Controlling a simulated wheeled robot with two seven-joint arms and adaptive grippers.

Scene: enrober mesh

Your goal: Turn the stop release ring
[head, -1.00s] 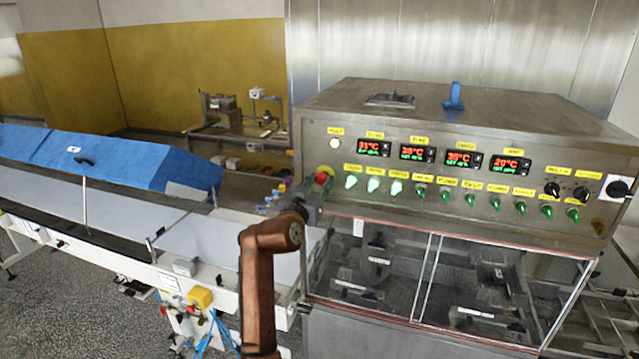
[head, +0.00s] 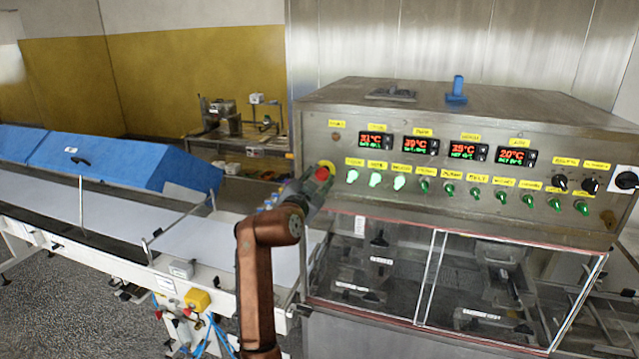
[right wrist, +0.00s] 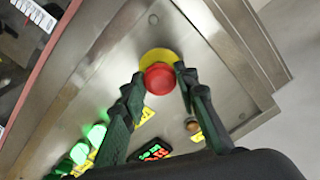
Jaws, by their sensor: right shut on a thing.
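The red stop button (right wrist: 160,79) with its yellow backing plate (right wrist: 158,56) is on the steel panel's left end. In the head view the red button (head: 322,173) shows just beyond my right gripper (head: 312,184). In the right wrist view the dark fingers of my right gripper (right wrist: 160,76) lie on both sides of the red button, shut on it. I cannot make out the ring apart from the red head. My left gripper is not in view.
The control panel (head: 460,219) carries green-lit buttons, green switches, black knobs and red digital displays. A small round lamp (head: 335,137) above the stop is dark. Clear guards (head: 372,262) lie below the panel. A white conveyor (head: 85,221) with a blue cover (head: 110,160) stands left.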

